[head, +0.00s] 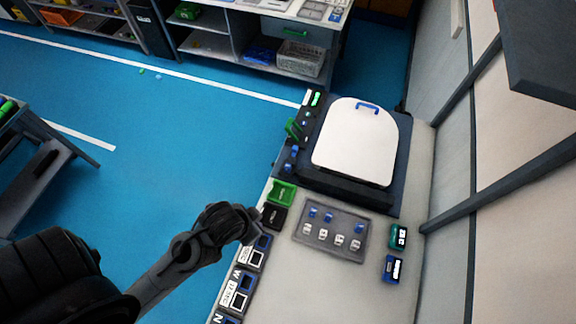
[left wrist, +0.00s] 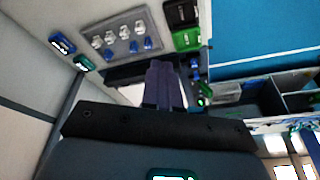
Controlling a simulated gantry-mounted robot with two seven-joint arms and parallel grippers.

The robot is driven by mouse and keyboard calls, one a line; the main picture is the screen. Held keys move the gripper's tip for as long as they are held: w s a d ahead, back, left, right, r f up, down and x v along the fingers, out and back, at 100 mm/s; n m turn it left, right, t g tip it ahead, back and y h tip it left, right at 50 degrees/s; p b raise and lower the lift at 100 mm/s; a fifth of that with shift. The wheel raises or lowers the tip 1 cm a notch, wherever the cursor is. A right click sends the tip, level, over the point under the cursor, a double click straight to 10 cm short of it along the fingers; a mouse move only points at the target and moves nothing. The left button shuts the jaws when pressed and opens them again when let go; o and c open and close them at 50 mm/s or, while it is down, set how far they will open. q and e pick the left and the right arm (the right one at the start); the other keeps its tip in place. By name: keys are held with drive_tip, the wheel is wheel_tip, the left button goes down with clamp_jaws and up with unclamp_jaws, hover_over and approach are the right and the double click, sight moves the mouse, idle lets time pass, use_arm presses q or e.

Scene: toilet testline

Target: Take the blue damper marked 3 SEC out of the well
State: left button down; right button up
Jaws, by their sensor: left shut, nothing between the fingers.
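Small blue pieces stand beside the white seat lid (head: 355,140), at the left edge of its dark base; one blue piece (head: 294,155) shows there in the head view. More blue pieces (head: 312,213) sit in a grey tray (head: 347,251) with several white ones. No 3 SEC marking is legible, so I cannot tell which piece is the damper or which opening is the well. My left gripper (head: 250,228) is left of the tray, above the bench's left edge. Its fingers (left wrist: 165,85) are together and empty in the left wrist view. My right gripper is not in view.
A green bin (head: 282,193) and a black bin (head: 274,216) sit at the bench's left edge, near my gripper. Labelled blue-and-black holders line that edge below. Teal (head: 398,236) and blue (head: 392,269) boxes stand right of the tray. The lower bench is bare.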

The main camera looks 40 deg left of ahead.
use_arm(q)
drive_tip(key=c, duration=1.8)
unclamp_jaws()
drive_tip(key=o, duration=1)
drive_tip(key=shift+o, duration=0.2)
